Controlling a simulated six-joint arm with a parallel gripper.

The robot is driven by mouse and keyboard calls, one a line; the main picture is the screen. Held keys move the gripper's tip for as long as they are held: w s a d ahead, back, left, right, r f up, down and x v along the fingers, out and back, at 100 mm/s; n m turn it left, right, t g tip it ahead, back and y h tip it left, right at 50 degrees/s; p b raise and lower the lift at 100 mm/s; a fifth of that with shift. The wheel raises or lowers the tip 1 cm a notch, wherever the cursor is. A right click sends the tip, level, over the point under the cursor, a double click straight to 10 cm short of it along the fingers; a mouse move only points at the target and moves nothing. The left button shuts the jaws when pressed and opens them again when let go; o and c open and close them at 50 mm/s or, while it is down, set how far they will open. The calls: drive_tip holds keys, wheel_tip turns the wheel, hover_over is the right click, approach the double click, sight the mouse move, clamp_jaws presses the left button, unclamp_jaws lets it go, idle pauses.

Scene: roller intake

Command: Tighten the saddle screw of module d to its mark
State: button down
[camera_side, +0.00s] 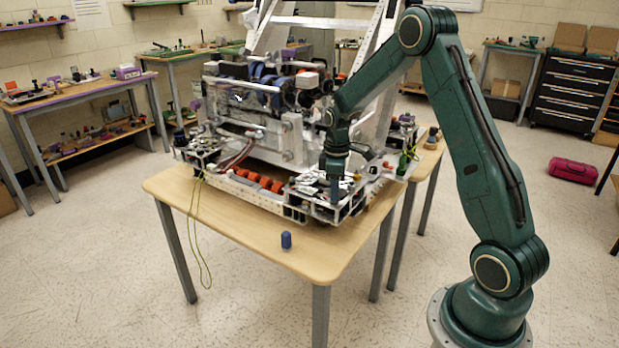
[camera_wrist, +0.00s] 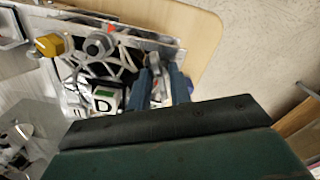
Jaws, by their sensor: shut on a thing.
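Module d, with a black-and-white letter D label (camera_wrist: 104,102), shows in the wrist view as a white frame with dark cut-outs. My gripper (camera_wrist: 160,78) is at its right side, fingers reaching down to it. The blue-grey fingers are shut on a small grey part (camera_wrist: 155,68), which appears to be the saddle screw; the fingers hide most of it. I cannot make out its mark. In the side view my gripper (camera_side: 335,187) is down at the front right module (camera_side: 310,196) of the machine on the table.
A grey round knob (camera_wrist: 96,47) and a yellow knob (camera_wrist: 49,45) stand close by on the module. A blue cylinder (camera_side: 286,240) stands on the wooden table (camera_side: 235,228). The machine frame rises behind my gripper; the table's front is mostly clear. A thin cable hangs at the left.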

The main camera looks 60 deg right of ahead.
drive_tip(key=shift+r+m, duration=0.1)
drive_tip(key=shift+m, duration=2.4)
drive_tip(key=c, duration=1.5)
unclamp_jaws()
drive_tip(key=shift+r, duration=3.4)
